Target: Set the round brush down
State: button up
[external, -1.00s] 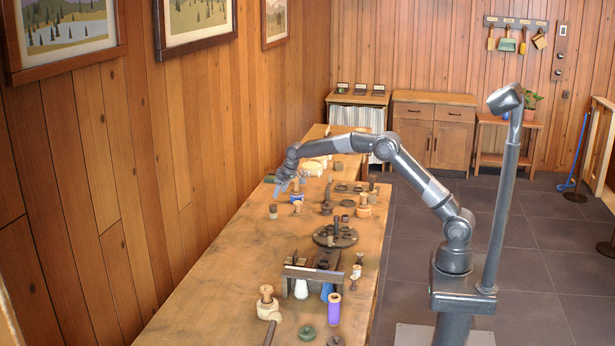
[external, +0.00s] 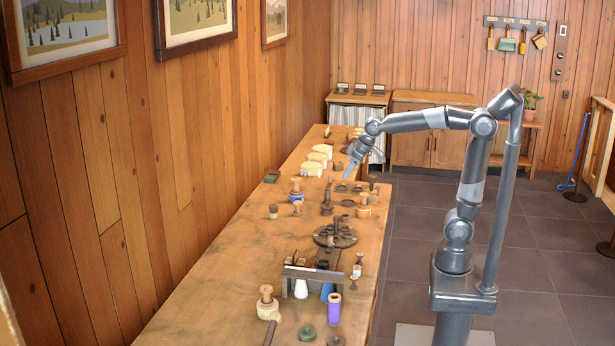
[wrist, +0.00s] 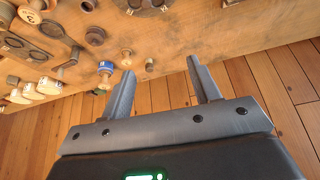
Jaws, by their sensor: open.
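My gripper (external: 350,174) is open and empty, raised above the far part of the bench. In the wrist view its two fingers (wrist: 160,68) stand wide apart with nothing between them. A wooden-knobbed piece with a blue band (external: 297,194) stands upright on the bench, apart from the gripper; it also shows in the wrist view (wrist: 106,68). It may be the round brush, but I cannot tell for certain. Similar knobbed pieces with pale bases stand at the right edge (external: 364,208) and nearer the camera (external: 267,304).
Small turned spools (external: 273,211) stand near the blue-banded piece. A dark round plate (external: 335,236) and a rack (external: 312,273) stand mid-bench. White rounded items (external: 312,168) sit farther back. The wood wall borders the bench's left side; its near left surface is clear.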

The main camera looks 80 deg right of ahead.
jog(key=s+a+f, duration=0.1)
jog(key=s+f, duration=0.2)
jog(key=s, duration=0.7)
jog(key=s+a+f+n, duration=0.1)
jog(key=s+a+f, duration=0.1)
jog(key=s, duration=0.8)
jog(key=shift+s+a+f+y, duration=0.3)
jog(key=shift+s+f, duration=0.1)
jog(key=shift+f, duration=0.4)
